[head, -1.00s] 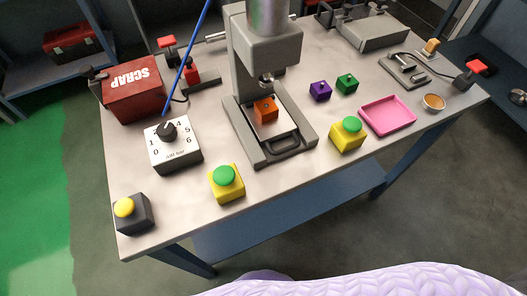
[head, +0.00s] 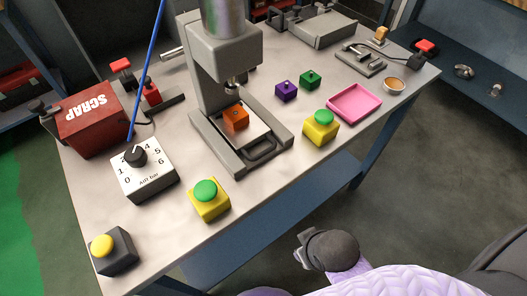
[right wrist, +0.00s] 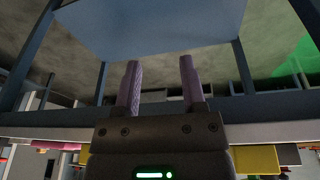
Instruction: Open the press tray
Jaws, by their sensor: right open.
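The press (head: 225,52) stands on the bench with its ram above the work area. The press tray (head: 254,138) lies between the base rails, with a dark handle (head: 264,152) at its front. An orange cube (head: 235,118) sits on the tray, under the ram. My right gripper (right wrist: 160,62) is open and empty in the right wrist view, with two purple fingers apart. Below the bench's front edge, a dark grey joint of my own arm shows in the head view; the fingers are not visible there. My left gripper is in neither current view.
Green-topped yellow buttons (head: 209,198) (head: 321,126) flank the press front. A dial box (head: 150,178), red scrap bin (head: 95,120) and yellow-topped button (head: 110,250) are left. Purple (head: 286,91) and green (head: 310,79) cubes and a pink tray (head: 354,104) are right.

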